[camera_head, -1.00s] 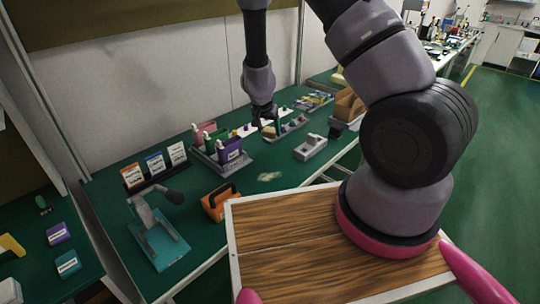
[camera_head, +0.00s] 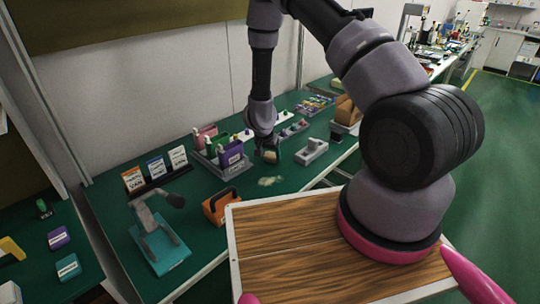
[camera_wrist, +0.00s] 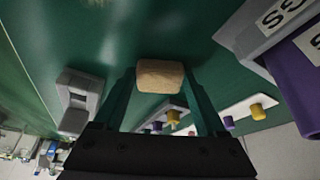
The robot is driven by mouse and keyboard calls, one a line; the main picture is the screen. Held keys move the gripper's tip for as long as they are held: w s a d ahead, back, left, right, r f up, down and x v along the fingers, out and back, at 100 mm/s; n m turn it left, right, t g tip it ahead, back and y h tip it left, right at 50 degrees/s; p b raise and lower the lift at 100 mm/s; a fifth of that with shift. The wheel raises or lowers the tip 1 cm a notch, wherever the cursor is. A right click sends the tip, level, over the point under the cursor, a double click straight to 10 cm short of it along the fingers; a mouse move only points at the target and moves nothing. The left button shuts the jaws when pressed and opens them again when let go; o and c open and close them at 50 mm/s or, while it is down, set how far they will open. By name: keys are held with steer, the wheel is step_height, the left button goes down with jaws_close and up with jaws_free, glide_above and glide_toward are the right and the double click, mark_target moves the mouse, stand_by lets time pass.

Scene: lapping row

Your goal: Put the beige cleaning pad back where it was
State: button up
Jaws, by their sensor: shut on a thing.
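The beige cleaning pad (camera_wrist: 160,76) is a small block with rounded edges. My gripper (camera_wrist: 161,80) is shut on it, with one dark green finger at each side in the wrist view. In the head view, the pad (camera_head: 270,156) shows small at the tip of my gripper (camera_head: 268,151), above the green bench. A pale smear (camera_head: 269,181) lies on the bench just in front of it. Whether the pad touches the bench cannot be told.
A grey holder (camera_head: 311,151) stands right of my gripper. A grey rack with bottles and a purple box (camera_head: 231,154) stands to the left. An orange carrier (camera_head: 219,205) is nearer, left of the smear. Small knobbed blocks (camera_head: 294,128) stand behind.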

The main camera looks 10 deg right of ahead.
steer(key=o, duration=1.1)
steer(key=shift+o, duration=0.2)
steer(key=s+a+r+t+y, duration=0.1)
steer(key=s+r+y, duration=0.1)
steer(key=r, duration=1.1)
steer(key=s+a+r+n+t+y, duration=0.1)
steer(key=s+a+r+y, duration=0.1)
steer(key=r, duration=1.1)
steer(key=s+a+r+y, duration=0.1)
steer(key=r+y, duration=0.2)
steer(key=r, duration=1)
steer(key=s+d+r, duration=0.3)
steer(key=s+r, duration=0.1)
steer(key=s, duration=0.3)
steer(key=s+d+r+n+t+h, duration=0.1)
steer(key=s+d+r, duration=0.3)
steer(key=s, duration=0.3)
steer(key=s+d+r+h, duration=0.1)
steer(key=s+d+r, duration=0.2)
steer(key=s+r, duration=0.2)
steer(key=s, duration=0.3)
steer(key=shift+d+r+n, duration=0.3)
steer(key=shift+r, duration=0.1)
